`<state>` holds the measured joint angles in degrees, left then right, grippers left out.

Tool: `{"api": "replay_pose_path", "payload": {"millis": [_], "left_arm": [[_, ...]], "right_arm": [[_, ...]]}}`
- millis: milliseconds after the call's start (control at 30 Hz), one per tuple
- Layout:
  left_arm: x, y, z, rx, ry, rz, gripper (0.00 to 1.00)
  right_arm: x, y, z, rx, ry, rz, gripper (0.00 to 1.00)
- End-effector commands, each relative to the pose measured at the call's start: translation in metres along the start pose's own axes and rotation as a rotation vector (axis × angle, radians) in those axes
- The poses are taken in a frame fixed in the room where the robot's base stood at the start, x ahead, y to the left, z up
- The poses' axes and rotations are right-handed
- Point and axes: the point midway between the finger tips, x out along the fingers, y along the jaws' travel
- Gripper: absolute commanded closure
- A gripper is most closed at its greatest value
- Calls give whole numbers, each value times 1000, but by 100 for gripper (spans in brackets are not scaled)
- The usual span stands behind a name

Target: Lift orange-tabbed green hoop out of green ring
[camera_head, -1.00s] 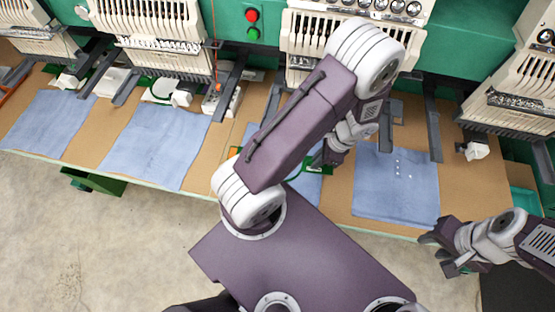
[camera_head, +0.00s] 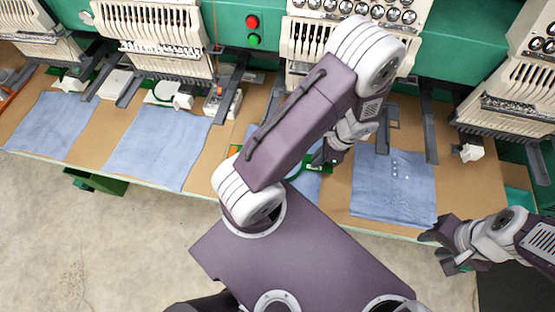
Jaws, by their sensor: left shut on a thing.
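My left gripper (camera_head: 330,158) is shut on the green edge of a hoop (camera_head: 317,168) over a blue cloth, in the middle of the head view. My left arm crosses in front and hides most of the hoop. A thin green arc shows just left of the gripper. A small orange piece (camera_head: 233,152) shows left of the arm; I cannot tell for sure that it is the hoop's tab. The green ring cannot be told apart from the hoop here. My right gripper (camera_head: 446,252) is at the lower right, open and empty, off the table's front edge.
Blue cloths lie on the brown table (camera_head: 475,195), one (camera_head: 392,190) right of my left gripper, another (camera_head: 155,148) to the left. Embroidery machine heads (camera_head: 160,40) and grey arms stand along the back.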

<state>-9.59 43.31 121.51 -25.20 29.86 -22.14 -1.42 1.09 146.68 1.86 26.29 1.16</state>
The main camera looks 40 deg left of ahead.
Motion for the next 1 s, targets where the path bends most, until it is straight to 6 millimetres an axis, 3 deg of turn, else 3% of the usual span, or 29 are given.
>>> {"api": "replay_pose_path", "payload": {"millis": [433, 1000], "left_arm": [[-12, 0, 4, 0, 0, 0, 100], [-65, 0, 20, 0, 0, 0, 100]], "right_arm": [[-12, 0, -1, 0, 0, 0, 64], [-66, -1, -7, 0, 0, 0, 64]]}}
